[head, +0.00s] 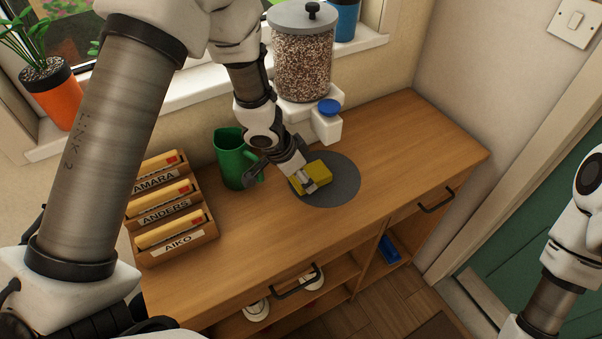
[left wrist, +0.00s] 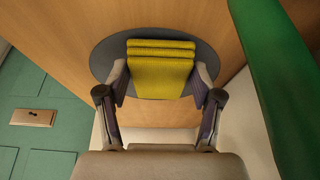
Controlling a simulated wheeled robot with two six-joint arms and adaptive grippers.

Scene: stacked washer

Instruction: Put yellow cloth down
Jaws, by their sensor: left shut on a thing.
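The yellow cloth (head: 318,174) is a small folded block at the round dark grey mat (head: 343,187) on the wooden cabinet top. In the left wrist view the folded yellow cloth (left wrist: 161,70) lies between the two fingers, with the grey mat (left wrist: 108,58) behind it. My left gripper (head: 307,180) is shut on the cloth, over the left part of the mat. I cannot tell whether the cloth touches the mat. My right arm shows at the right edge, but its gripper is out of view.
A green jug (head: 232,160) stands close left of my left gripper. A dispenser (head: 302,70) with a blue knob is behind the mat. Labelled wooden file trays (head: 172,228) stand at left. The cabinet top (head: 415,140) is clear right of the mat.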

